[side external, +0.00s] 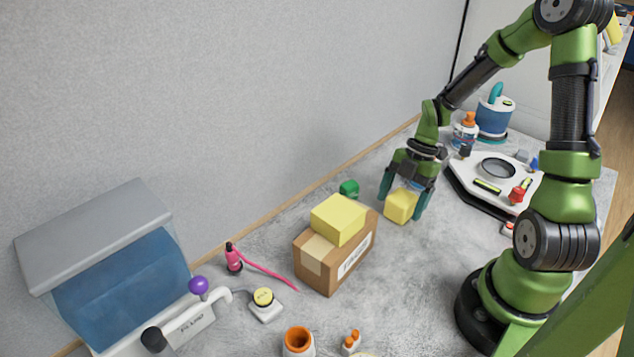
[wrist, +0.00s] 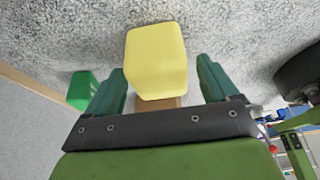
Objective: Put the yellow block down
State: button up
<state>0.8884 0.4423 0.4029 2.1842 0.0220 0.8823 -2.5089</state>
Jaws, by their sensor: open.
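A yellow block (side external: 401,206) sits between the fingers of my gripper (side external: 400,205), low over the grey table or on it; I cannot tell which for sure. In the wrist view the yellow block (wrist: 156,62) lies between the two green fingertips, with a clear gap on the right finger's side and a much smaller one on the left. My gripper (wrist: 162,68) is open. A second, larger yellow block (side external: 339,219) lies on top of a cardboard box (side external: 325,265) to the left of my gripper.
A green block (side external: 349,188) stands behind the box, left of my gripper; it shows in the wrist view (wrist: 82,90). A white tray (side external: 497,172) with small items lies to the right. Bottles stand at the back right. The table in front of my gripper is clear.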

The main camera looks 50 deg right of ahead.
jog(key=v, duration=1)
jog(key=s+a+r+m+t+h, duration=0.1)
jog(key=s+a+r+m+t, duration=0.1)
jog(key=a+r+m, duration=0.4)
jog(key=s+a+r+m+t+h, duration=0.1)
jog(key=s+a+r+m+t, duration=0.2)
jog(key=a+m, duration=0.7)
notch_tip(320, 180, up, 4)
jog(key=m+t, duration=0.2)
jog(key=m, duration=0.4)
jog(key=shift+a+h, duration=0.25)
jog(key=shift+h, duration=0.05)
